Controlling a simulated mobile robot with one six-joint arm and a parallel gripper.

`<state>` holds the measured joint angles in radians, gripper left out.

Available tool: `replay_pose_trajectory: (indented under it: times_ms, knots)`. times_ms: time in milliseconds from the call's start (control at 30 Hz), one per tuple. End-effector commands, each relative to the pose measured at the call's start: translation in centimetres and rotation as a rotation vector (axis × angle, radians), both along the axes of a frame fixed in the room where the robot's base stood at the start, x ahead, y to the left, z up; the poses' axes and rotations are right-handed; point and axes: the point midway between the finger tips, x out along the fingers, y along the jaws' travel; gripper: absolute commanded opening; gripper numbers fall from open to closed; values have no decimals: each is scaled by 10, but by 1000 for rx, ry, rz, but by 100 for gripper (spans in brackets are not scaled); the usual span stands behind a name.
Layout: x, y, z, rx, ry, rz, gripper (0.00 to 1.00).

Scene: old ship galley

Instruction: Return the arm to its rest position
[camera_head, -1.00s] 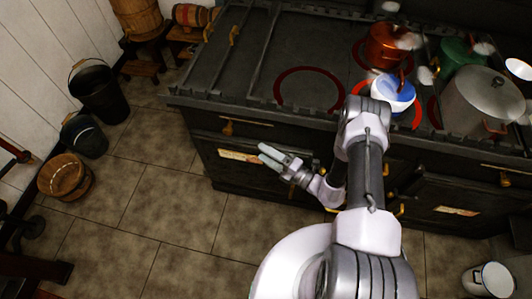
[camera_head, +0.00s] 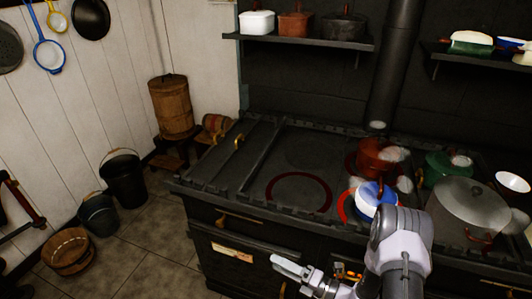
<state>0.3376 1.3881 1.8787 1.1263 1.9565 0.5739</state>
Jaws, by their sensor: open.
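My arm (camera_head: 403,243) rises from the bottom right, in front of the stove (camera_head: 232,205). My gripper (camera_head: 282,264) points left, in front of the stove's front face and below the cooktop edge. Its jaws look empty. The far side of the gripper and the lower arm are cut off or hidden.
On the cooktop stand a blue-and-white pot (camera_head: 368,199), a red pot (camera_head: 376,160), a green pot (camera_head: 440,168) and a large grey pot (camera_head: 470,205). Buckets (camera_head: 124,181) and a wooden tub (camera_head: 68,251) stand on the floor at left. Open floor (camera_head: 150,240) lies between.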

Motion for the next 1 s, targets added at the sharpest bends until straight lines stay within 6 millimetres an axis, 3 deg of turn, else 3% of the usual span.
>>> replay_pose_trajectory:
  times_ms: [267,367,500,567,700,900,933,1000]
  knots:
    - [-20,32,104,-243,-350,323,53]
    - [-43,42,146,-374,-536,481,53]
    - [-98,47,208,-647,-918,783,53]
    - [-126,42,230,-794,-1118,931,53]
    - [-180,10,266,-1165,-1573,1268,53]
    - [-213,-40,303,-1644,-2026,1632,53]
    - [-215,-45,308,1690,2055,-1661,53]
    - [-218,-53,315,1649,1962,-1600,53]
